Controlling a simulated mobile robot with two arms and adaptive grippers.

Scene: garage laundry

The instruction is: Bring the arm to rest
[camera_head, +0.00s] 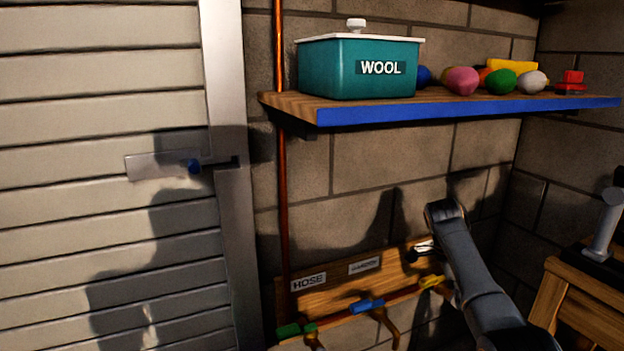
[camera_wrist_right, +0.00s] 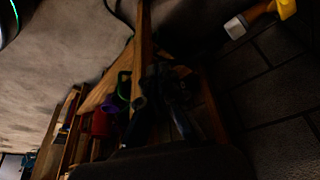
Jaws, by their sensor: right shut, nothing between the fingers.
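My right arm (camera_head: 475,275) comes in from the lower right of the head view and is bent, with its top joint in front of the block wall beside the hose board. Its gripper is mostly hidden behind the arm in that view. In the dark right wrist view the right gripper (camera_wrist_right: 165,85) shows as dim dark fingers, shut with nothing held. My left arm and gripper are not in view.
A wooden shelf (camera_head: 470,108) with a blue edge holds a teal WOOL box (camera_head: 345,75) and several coloured balls. A wooden bench (camera_head: 580,300) stands right; a slatted door (camera_head: 90,80) is left.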

